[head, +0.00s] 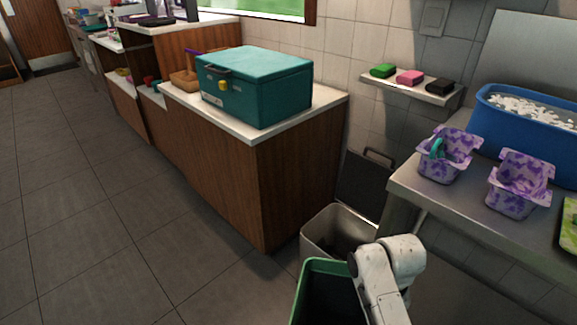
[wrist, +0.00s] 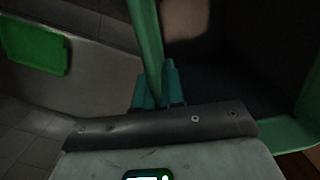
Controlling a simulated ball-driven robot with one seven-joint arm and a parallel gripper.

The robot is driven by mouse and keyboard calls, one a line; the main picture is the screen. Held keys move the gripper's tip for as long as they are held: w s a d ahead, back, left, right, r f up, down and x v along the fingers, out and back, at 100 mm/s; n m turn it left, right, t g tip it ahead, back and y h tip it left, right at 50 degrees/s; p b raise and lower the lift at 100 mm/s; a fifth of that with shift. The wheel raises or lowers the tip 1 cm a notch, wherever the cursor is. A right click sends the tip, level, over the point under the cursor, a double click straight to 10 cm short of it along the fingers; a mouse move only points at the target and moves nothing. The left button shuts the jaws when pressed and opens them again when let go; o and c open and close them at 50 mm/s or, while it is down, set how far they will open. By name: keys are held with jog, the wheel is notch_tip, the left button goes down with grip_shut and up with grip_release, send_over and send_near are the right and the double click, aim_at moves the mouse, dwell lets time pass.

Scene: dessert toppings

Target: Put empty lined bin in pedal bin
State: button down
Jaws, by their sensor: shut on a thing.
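The lined bin (head: 309,278) has a green rim and a dark inside. It is at the bottom of the head view, partly cut off by the frame and partly behind my arm. My gripper (wrist: 159,82) shows in the wrist view with its teal fingers shut on the bin's green rim (wrist: 146,40). The grey metal pedal bin (head: 318,236) stands just behind it, beside the wooden counter. Its dark lid (head: 364,186) is raised and its mouth is open. The lined bin hides the pedal bin's lower front.
A wooden counter (head: 300,180) with a teal box (head: 262,90) stands to the left of the pedal bin. A steel table (head: 440,200) with purple-patterned tubs (head: 518,190) and a blue container (head: 520,130) stands to the right. The tiled floor (head: 110,220) at the left is clear.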

jog(key=w+a+r+n, duration=0.2)
jog(key=w+a+n, duration=0.2)
jog(key=w, duration=0.2)
jog(key=s+r+p, duration=0.8)
jog(key=s+p, duration=0.1)
jog(key=p, duration=0.3)
jog(key=shift+r+p, duration=0.3)
jog(key=shift+r, duration=0.1)
jog(key=shift+w+d, duration=0.1)
